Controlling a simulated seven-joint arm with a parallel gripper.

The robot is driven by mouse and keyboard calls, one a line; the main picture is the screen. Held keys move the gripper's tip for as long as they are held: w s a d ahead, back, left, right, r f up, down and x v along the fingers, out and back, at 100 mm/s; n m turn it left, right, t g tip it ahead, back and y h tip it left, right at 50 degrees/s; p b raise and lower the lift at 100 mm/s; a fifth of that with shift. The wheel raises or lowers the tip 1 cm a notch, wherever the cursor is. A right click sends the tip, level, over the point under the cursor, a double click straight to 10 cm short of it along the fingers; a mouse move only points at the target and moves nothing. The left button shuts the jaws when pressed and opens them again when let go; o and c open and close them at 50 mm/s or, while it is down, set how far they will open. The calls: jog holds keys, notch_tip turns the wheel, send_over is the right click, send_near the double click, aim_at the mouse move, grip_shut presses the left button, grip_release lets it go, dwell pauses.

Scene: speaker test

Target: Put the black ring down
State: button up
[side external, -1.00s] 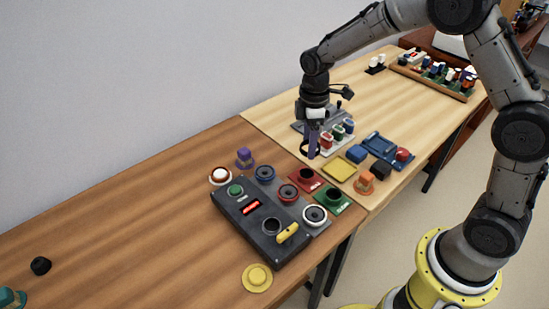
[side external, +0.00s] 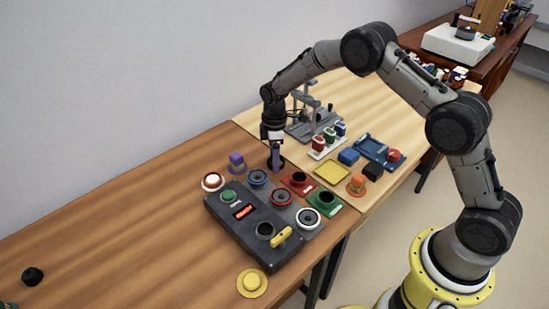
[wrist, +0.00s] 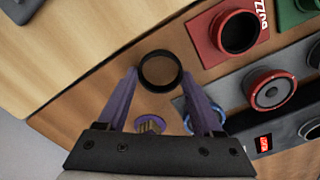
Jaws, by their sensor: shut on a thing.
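The black ring (wrist: 160,88) is between the two purple fingertips of my gripper (wrist: 160,71) in the wrist view, its opening facing the camera. My gripper is shut on it. In the side external view my gripper (side external: 276,166) points down over the brown table (side external: 130,215), near the seam with the lighter table. The ring is small and partly hidden by a finger there. I cannot tell whether its underside touches the wood.
Close by are a purple hat-shaped piece (side external: 237,162), a blue-rimmed speaker (side external: 258,178) and a red holder (side external: 298,182). The dark control box (side external: 240,225) with a lit red display lies in front. Bare brown wood lies to the left.

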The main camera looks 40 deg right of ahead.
jog(key=shift+f, duration=0.35)
jog(key=o, duration=1.3)
jog(key=shift+c, duration=0.2)
jog(key=shift+r, duration=0.1)
notch_tip(320, 180, up, 12)
jog(key=shift+r, duration=0.15)
jog(key=s+r+m+t, duration=0.3)
jog(key=s+r+m, duration=0.2)
jog(key=s+r, duration=1.1)
jog(key=s+m+t, duration=0.2)
jog(key=s+m, duration=0.3)
jog(key=s, duration=1.5)
jog(key=shift+d+f+m+t, duration=0.3)
jog(key=shift+d+m, duration=0.1)
jog(key=shift+d, duration=0.05)
